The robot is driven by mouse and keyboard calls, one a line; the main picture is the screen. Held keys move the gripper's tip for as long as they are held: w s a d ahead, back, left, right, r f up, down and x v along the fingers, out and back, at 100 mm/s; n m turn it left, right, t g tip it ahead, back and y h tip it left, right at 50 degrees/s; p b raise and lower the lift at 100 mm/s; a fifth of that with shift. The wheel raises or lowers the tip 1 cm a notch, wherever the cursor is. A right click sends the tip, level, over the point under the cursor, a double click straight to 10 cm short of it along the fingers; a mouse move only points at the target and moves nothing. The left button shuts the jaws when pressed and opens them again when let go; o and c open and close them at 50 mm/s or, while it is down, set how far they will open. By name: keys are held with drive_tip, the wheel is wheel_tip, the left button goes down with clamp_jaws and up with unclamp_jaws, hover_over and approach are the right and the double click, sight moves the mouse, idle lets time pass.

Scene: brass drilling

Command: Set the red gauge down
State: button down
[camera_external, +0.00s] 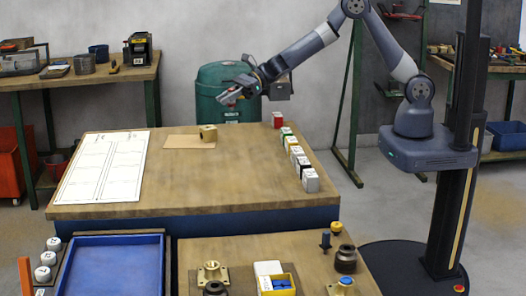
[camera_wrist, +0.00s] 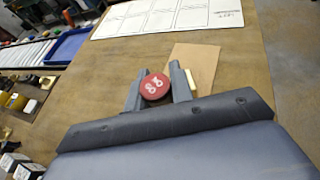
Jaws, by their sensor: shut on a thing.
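The red gauge (camera_wrist: 155,87) is a round red disc with pale markings on its face. In the wrist view it sits between the two fingers of my gripper (camera_wrist: 158,86), which is shut on it. In the external view my gripper (camera_external: 230,94) is raised above the far side of the wooden table (camera_external: 230,180), in front of a green bin, and only a little red shows at its tips. A tan mat (camera_external: 188,142) lies on the table below, with a brass block (camera_external: 208,132) at its right end. The mat also shows ahead of the fingers in the wrist view (camera_wrist: 200,60).
A white gridded sheet (camera_external: 102,167) lies at the table's left. Several blocks with coloured tops (camera_external: 297,158) line the right edge. A lower bench in front holds a blue tray (camera_external: 110,265) and brass parts (camera_external: 212,273). The table's middle is clear.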

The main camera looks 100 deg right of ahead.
drive_tip(key=s+d+m+h, duration=0.2)
drive_tip(key=d, duration=0.7)
drive_tip(key=shift+t, duration=0.3)
drive_tip(key=f, duration=0.3)
drive_tip(key=f+p, duration=0.1)
drive_tip(key=f, duration=0.1)
drive_tip(key=shift+d+f, duration=0.25)
drive_tip(key=shift+d, duration=0.1)
drive_tip(key=shift+f+p, duration=0.3)
drive_tip(key=shift+f, duration=1.85)
drive_tip(key=shift+f, duration=0.1)
drive_tip(key=shift+f, duration=0.1)
drive_tip(key=c, duration=1.2)
unclamp_jaws()
drive_tip(key=shift+c, duration=0.2)
